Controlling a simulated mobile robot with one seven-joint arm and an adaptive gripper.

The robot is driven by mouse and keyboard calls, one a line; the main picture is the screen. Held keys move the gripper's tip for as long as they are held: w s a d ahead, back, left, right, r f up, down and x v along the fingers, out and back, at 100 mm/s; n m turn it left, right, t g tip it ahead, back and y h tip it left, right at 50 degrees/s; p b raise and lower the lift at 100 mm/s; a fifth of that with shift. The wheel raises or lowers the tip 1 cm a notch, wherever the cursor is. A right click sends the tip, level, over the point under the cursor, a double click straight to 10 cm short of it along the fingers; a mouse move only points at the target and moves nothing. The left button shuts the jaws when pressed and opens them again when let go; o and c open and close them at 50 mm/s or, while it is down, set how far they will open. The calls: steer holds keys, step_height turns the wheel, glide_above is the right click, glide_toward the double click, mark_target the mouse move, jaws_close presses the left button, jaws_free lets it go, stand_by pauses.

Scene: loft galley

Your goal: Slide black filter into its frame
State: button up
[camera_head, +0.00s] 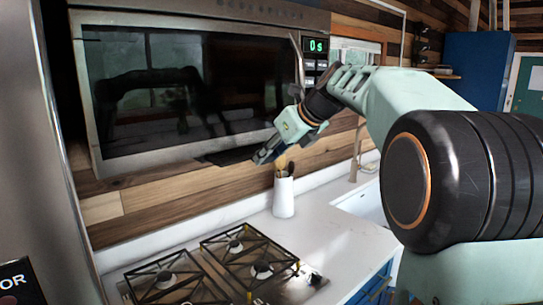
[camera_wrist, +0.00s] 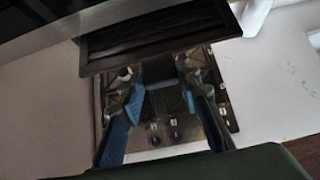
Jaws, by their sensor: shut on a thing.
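The black filter (camera_head: 232,155) is a thin dark flat panel just under the lower right edge of the microwave (camera_head: 190,150). My gripper (camera_head: 264,156) reaches in from the right and is shut on the filter's near edge. In the wrist view, the filter (camera_wrist: 160,28) shows as a dark ribbed panel at the top, beyond the fingers of my gripper (camera_wrist: 160,80). The frame on the microwave's underside is not clearly visible. I cannot tell whether the filter touches it.
Below is a gas cooktop (camera_head: 215,270) with black grates on a white counter (camera_head: 300,235). A white utensil crock (camera_head: 283,197) stands on the counter below my gripper. A sink (camera_head: 365,203) lies to the right. A steel appliance side (camera_head: 30,150) borders the left.

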mark_target(248, 152)
steer(key=shift+w+a, duration=0.7)
steer(key=shift+w, duration=0.3)
steer(key=shift+w+a, duration=0.75)
steer(key=shift+w, duration=0.2)
steer(key=shift+w+a, duration=0.7)
steer(key=shift+w, duration=0.3)
steer(key=shift+w+a, duration=0.2)
steer(key=shift+w, duration=0.05)
steer(key=o, duration=1.4)
steer(key=shift+c, duration=0.2)
steer(key=v, duration=1.2)
steer(key=shift+d+f, duration=0.1)
